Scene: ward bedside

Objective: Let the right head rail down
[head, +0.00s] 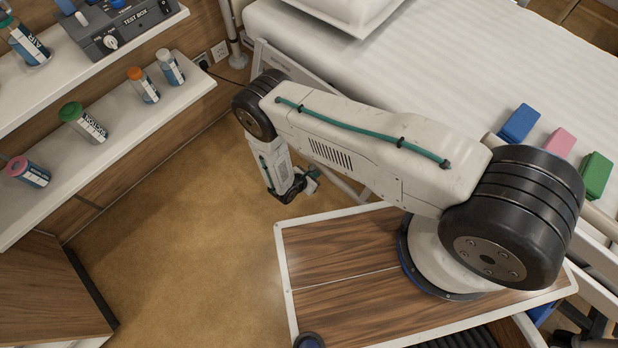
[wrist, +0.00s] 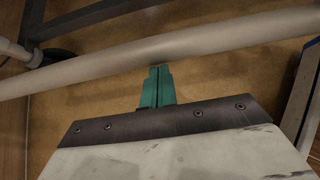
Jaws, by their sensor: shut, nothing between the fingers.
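A pale round rail tube (wrist: 160,45) crosses the upper part of the wrist view, sloping up to the right. My gripper (wrist: 159,68) has green fingers that are shut together and empty. Their tips are at the tube's lower edge in that view; I cannot tell whether they touch it. In the head view, part of a grey bed-side frame (head: 290,62) shows at the left side of the bed (head: 440,85). My arm covers much of that side, and the fingers cannot be made out clearly there. No release handle is clearly visible.
Blue (head: 519,122), pink (head: 559,142) and green (head: 596,175) blocks lie along the bed's near edge. Wall shelves (head: 150,108) with several bottles and a test box (head: 125,28) stand at the left. The floor (head: 190,225) between shelves and bed is clear.

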